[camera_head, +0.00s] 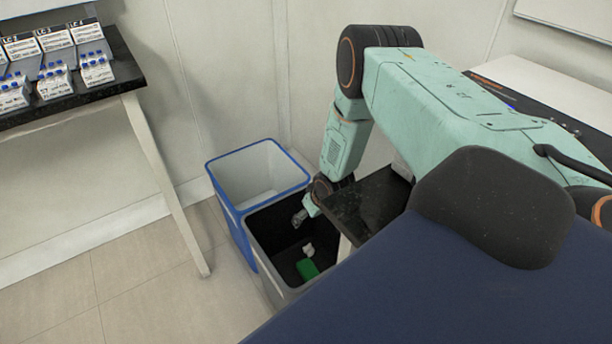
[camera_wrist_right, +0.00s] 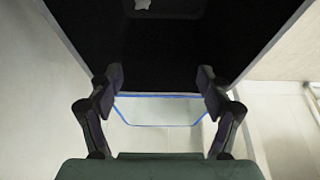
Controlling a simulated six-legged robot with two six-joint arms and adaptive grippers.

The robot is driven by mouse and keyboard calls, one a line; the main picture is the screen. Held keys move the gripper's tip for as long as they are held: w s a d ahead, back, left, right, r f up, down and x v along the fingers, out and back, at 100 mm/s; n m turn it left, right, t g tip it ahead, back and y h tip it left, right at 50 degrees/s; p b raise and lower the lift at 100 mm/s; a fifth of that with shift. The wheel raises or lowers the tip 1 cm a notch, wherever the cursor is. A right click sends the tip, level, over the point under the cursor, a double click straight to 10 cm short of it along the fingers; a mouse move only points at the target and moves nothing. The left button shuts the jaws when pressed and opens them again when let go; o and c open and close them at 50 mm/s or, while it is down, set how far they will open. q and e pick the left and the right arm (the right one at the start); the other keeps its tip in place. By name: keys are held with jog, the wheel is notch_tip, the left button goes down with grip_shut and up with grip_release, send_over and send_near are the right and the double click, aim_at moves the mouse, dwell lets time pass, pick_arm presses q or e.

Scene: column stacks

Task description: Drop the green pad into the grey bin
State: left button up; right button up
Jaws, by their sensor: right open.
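The grey bin (camera_head: 272,228) stands on the floor beside the black-topped table, with a dark inside. The green pad (camera_head: 307,269) lies inside this bin, close to its near end, with a small white piece (camera_head: 308,250) next to it. My right gripper (camera_head: 300,218) reaches down over the bin's opening, apart from the pad. In the right wrist view its two fingers (camera_wrist_right: 160,92) are spread with nothing between them, and the dark bin inside (camera_wrist_right: 165,50) shows beyond. The green pad cannot be made out there. My left gripper is not in view.
A white bin with a blue rim (camera_head: 250,168) stands right behind the grey one. A black tabletop (camera_head: 368,205) borders the grey bin on the right. A black shelf (camera_head: 115,75) with labelled boxes stands at left. The floor (camera_head: 150,275) at lower left is clear.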

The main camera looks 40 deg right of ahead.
notch_tip(320, 180, up, 10)
dwell(1.2)
jog(key=shift+f, duration=0.1)
dwell(0.7)
notch_tip(320, 180, down, 7)
dwell(1.1)
dwell(0.4)
